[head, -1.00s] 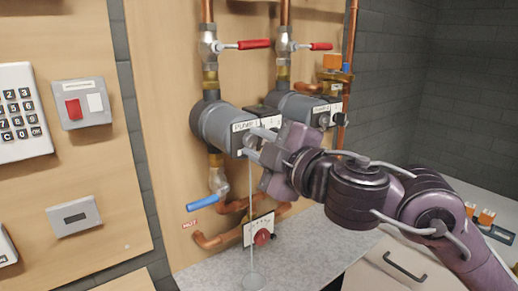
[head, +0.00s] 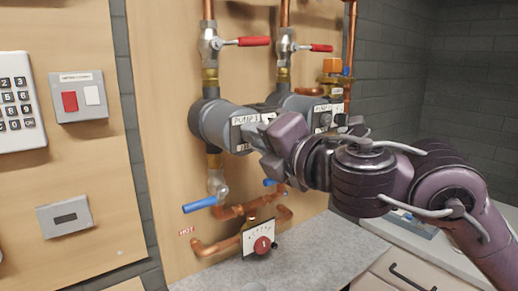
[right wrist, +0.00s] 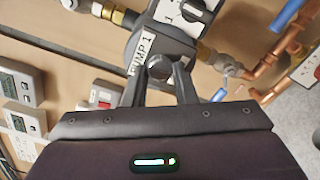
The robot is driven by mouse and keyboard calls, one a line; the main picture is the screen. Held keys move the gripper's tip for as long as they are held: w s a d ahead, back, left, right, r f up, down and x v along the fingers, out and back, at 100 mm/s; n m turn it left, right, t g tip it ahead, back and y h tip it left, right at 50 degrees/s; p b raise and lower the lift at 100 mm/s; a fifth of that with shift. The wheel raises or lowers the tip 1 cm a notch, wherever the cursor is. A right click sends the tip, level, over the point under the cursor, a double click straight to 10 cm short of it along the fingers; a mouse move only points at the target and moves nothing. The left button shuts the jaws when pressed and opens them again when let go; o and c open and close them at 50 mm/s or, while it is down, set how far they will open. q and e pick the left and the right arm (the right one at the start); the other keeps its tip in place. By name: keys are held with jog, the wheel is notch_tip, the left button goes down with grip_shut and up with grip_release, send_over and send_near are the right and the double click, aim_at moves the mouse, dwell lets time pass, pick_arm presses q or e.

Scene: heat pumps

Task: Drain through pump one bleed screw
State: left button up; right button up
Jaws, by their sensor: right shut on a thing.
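Pump one (head: 213,122) is a grey cylinder on the wooden board, with a "PUMP 1" label (head: 246,118) on its front. My right gripper (head: 262,138) is at this front face and hides the middle of it. In the right wrist view, the right gripper (right wrist: 160,76) has its two fingers closed on the round grey bleed screw (right wrist: 158,66) beside the label. The screw still sits in the pump's face. No stream shows below the pump. A pale round thing (head: 252,287) shows at the bottom edge, partly cut off. My left gripper is not in view.
Pump two (head: 298,104) is right of pump one, behind my arm. Red-handled valves (head: 254,42) are above and a blue-handled valve (head: 200,204) is below. A gauge with a red knob (head: 262,244) is near the grey worktop (head: 312,258). A wall switch (head: 77,97) is on the left.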

jog(key=n, duration=0.1)
jog(key=n+b, duration=0.2)
jog(key=shift+f+n, duration=0.25)
jog(key=shift+n, duration=0.15)
jog(key=n+b, duration=0.3)
jog(key=n, duration=0.2)
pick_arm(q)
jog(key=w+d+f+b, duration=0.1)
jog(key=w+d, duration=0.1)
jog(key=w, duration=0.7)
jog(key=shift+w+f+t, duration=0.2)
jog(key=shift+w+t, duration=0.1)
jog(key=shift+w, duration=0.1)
pick_arm(e)
jog(key=shift+n, duration=1.4)
jog(key=shift+r, duration=0.1)
jog(key=o, duration=1)
jog(key=shift+d, duration=0.1)
